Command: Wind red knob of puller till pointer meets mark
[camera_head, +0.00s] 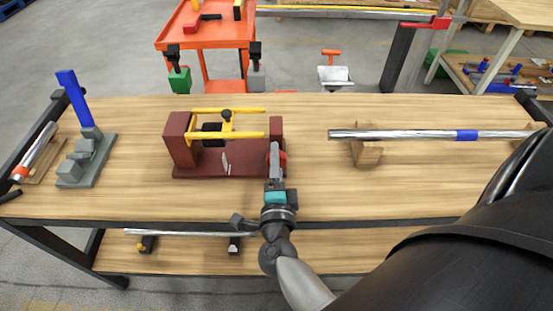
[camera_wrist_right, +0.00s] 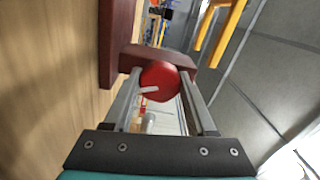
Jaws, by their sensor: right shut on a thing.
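The puller has a dark red frame (camera_head: 180,146), yellow rods (camera_head: 228,110) and a black block between them. Its red knob (camera_head: 283,158) is on the right end, mostly hidden behind my right gripper (camera_head: 276,150) in the head view. In the right wrist view the round red knob (camera_wrist_right: 158,76) carries a white stripe and sits between the fingertips of my right gripper (camera_wrist_right: 160,88), which is shut on it. Thin white strips (camera_head: 227,163) show near the middle of the base; I cannot tell pointer from mark or their gap. My left gripper is not in view.
A grey stand with a blue lever (camera_head: 74,98) is at the left of the table (camera_head: 305,195). A metal bar with a blue band (camera_head: 466,135) rests on wooden supports at the right. An orange cart (camera_head: 206,38) stands behind. The table front is mostly clear.

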